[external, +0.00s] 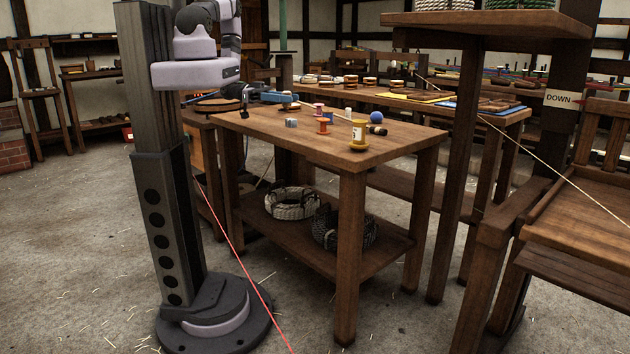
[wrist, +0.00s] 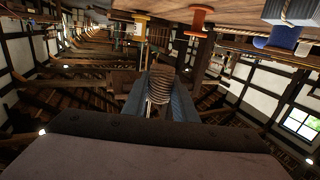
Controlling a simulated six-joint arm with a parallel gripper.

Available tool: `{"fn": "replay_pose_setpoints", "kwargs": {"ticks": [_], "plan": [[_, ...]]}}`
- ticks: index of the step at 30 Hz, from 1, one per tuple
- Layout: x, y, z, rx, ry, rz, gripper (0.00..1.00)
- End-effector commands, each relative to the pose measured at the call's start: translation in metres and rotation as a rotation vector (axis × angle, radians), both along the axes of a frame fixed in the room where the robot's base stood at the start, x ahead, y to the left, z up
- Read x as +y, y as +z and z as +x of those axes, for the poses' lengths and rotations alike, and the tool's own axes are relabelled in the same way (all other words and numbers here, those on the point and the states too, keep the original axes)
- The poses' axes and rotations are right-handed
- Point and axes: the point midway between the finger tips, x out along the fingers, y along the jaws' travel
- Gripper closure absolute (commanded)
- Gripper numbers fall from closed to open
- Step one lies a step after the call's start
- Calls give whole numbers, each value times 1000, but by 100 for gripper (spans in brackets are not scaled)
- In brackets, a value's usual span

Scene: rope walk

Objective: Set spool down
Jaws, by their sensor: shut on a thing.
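My gripper (wrist: 160,76) is shut on a spool (wrist: 159,88) wound with tan-brown cord in the wrist view. The blue-grey fingers press on both sides of it. That view is turned over, so the worktable (wrist: 240,10) shows at its top, and the spool appears apart from it. In the external view the arm reaches in from the left, and blue finger-like parts (external: 275,97) show at the worktable's (external: 300,139) far left edge. The held spool cannot be made out surely there, and its exact height over the top cannot be told.
The front left of the top is bare.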

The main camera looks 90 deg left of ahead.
Motion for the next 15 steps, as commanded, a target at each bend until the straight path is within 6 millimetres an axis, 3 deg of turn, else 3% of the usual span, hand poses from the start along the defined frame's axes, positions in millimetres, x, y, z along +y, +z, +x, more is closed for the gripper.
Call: {"fn": "replay_pose_setpoints", "kwargs": {"ticks": [8, 15], "plan": [[-21, 3, 22, 1, -74, -2, 96], [-69, 7, 58, 3, -209, -4, 96]]}}
